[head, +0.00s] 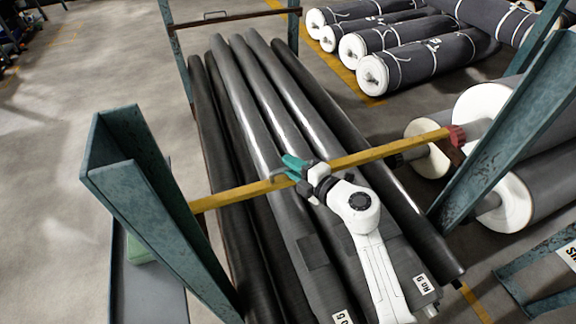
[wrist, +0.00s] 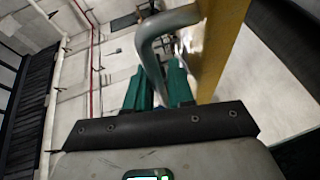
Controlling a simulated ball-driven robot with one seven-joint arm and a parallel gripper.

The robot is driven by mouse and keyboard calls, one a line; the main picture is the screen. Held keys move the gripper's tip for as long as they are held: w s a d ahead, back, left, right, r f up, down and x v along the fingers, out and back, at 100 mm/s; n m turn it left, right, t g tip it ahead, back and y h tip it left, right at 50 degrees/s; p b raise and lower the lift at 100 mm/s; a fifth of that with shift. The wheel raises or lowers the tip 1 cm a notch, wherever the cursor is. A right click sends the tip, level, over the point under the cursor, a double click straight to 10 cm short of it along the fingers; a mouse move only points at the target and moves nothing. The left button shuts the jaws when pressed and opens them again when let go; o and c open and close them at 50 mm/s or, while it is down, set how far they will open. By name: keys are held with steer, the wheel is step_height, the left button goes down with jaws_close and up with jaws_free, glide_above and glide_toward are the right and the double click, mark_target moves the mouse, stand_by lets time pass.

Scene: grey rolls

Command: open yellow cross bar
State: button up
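The yellow cross bar (head: 237,195) runs across the rack above the grey rolls, from the left teal post to a red end piece (head: 457,136) at the right post. A grey bent handle (wrist: 165,25) stands out from the bar, which also shows in the wrist view (wrist: 218,45). My gripper (head: 288,167) is at the middle of the bar. In the wrist view, its teal fingers (wrist: 158,88) lie close on both sides of the handle and look shut on it. The fingertip contact is partly hidden.
Long dark grey rolls (head: 240,90) lie in the rack below the bar. Teal posts stand at left (head: 150,190) and right (head: 510,120). More wrapped rolls (head: 430,60) lie at the back right. The floor (head: 60,200) at left is clear.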

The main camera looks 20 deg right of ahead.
steer(key=shift+x, duration=0.9)
jaws_close()
